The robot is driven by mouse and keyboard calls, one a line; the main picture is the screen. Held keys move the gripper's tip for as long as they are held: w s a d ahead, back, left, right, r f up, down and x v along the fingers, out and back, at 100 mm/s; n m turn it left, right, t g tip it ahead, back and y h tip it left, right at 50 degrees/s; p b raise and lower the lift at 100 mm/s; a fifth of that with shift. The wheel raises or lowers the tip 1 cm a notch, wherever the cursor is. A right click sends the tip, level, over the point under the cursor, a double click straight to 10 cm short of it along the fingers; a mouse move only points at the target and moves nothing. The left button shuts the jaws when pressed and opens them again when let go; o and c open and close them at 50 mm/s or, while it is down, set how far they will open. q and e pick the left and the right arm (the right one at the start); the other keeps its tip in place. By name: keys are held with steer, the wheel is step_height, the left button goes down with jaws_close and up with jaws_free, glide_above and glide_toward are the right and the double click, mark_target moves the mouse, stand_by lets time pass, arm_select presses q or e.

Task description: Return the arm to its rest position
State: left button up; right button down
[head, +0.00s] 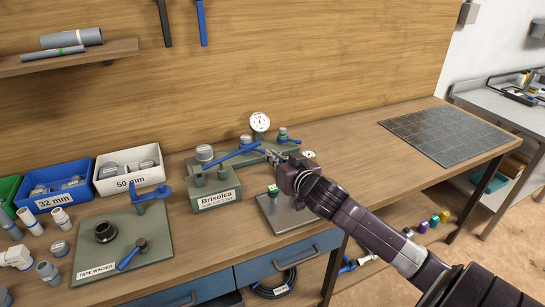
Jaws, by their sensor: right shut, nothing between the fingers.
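My right arm reaches in from the lower right over the wooden bench (355,205). My right gripper (273,157) is shut and empty, with its fingertips close to the blue lever (233,158) of the green-grey irrigation manifold (217,190). I cannot tell whether they touch it. The manifold is labelled "Brisolca" and carries a round white gauge (260,122) and further blue handles. The gripper and wrist hide part of the manifold's right side and of a grey plate (275,214). My left gripper does not show.
A tape winder (150,262) stands at the front left. Behind it are a blue "32 mm" bin (55,203) and a white "50 mm" bin (128,182). Loose pipe fittings lie at the left edge. A dark tiled mat (450,133) lies at right; the bench before it is clear.

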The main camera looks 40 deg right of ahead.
stand_by(0.8)
steer(key=s+a+f+g, duration=0.1)
steer(key=s+a+f, duration=0.2)
steer(key=s+f, duration=0.1)
steer(key=s+a+f+n+g, duration=0.1)
steer(key=s+a+f+g, duration=0.1)
steer(key=f, duration=0.4)
steer(key=s+a+f+n+g+y, duration=0.1)
steer(key=s+a+f+g, duration=0.1)
steer(key=s+a+f, duration=0.2)
steer(key=shift+s+a+f, duration=0.1)
steer(key=shift+s+f, duration=0.75)
steer(key=shift+f, duration=0.05)
steer(key=s+a+f+n+g+y, duration=0.15)
steer(key=s+a+f+g, duration=0.35)
steer(key=s, duration=0.6)
steer(key=s+a+f+n+g+y, duration=0.1)
steer(key=s+a+f+n+g, duration=0.15)
steer(key=s+a, duration=0.65)
steer(key=s+d+f, duration=0.1)
steer(key=s+f, duration=0.2)
steer(key=f, duration=2.4)
steer(key=s+d+f+g, duration=0.1)
steer(key=s+d+f, duration=0.2)
steer(key=s+f, duration=1.3)
steer(key=shift+s+d, duration=0.15)
steer(key=shift+s, duration=0.3)
